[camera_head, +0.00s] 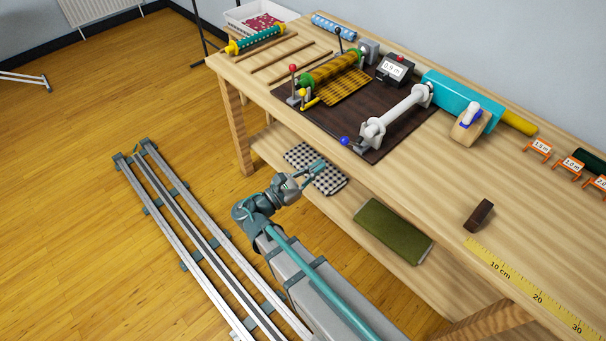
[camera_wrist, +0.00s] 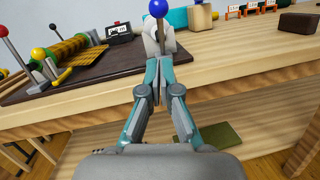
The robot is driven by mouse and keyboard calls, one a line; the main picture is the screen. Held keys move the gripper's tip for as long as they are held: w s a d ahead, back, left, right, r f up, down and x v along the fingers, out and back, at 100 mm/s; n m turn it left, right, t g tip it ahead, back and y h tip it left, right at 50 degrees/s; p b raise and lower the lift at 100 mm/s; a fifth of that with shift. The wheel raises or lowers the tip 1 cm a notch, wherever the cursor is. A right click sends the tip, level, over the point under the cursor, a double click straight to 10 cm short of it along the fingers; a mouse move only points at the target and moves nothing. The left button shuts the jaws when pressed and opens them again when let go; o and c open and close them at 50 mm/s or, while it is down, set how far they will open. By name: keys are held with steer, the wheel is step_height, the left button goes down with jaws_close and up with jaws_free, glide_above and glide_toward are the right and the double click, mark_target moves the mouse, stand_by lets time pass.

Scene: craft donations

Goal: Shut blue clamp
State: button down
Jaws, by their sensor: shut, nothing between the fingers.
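The blue clamp shows as a round blue knob (camera_head: 345,141) on a short lever at the front end of the white roller stand. In the head view the lever leans out toward the table's front edge. In the wrist view the blue knob (camera_wrist: 158,8) stands above and beyond my fingertips, with part of its lever hidden behind them. My gripper (camera_head: 318,167) is shut and empty, in front of the table edge and below the knob. In the wrist view my gripper's fingers (camera_wrist: 159,88) meet just below the clamp. I cannot tell whether they touch it.
A dark mat (camera_head: 325,115) carries a patterned roller with a red-knobbed lever (camera_head: 293,68) and a yellow handle (camera_head: 310,103). A teal roll (camera_head: 450,95), a tape dispenser (camera_head: 467,127) and a brown block (camera_head: 479,215) are to the right. A lower shelf holds folded cloths (camera_head: 393,230).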

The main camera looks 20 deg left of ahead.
steer(key=w+d+r+p, duration=0.1)
steer(key=w+d+r, duration=0.2)
steer(key=w, duration=0.1)
steer(key=shift+r, duration=0.35)
steer(key=shift+r+p, duration=0.1)
steer(key=shift+p, duration=0.25)
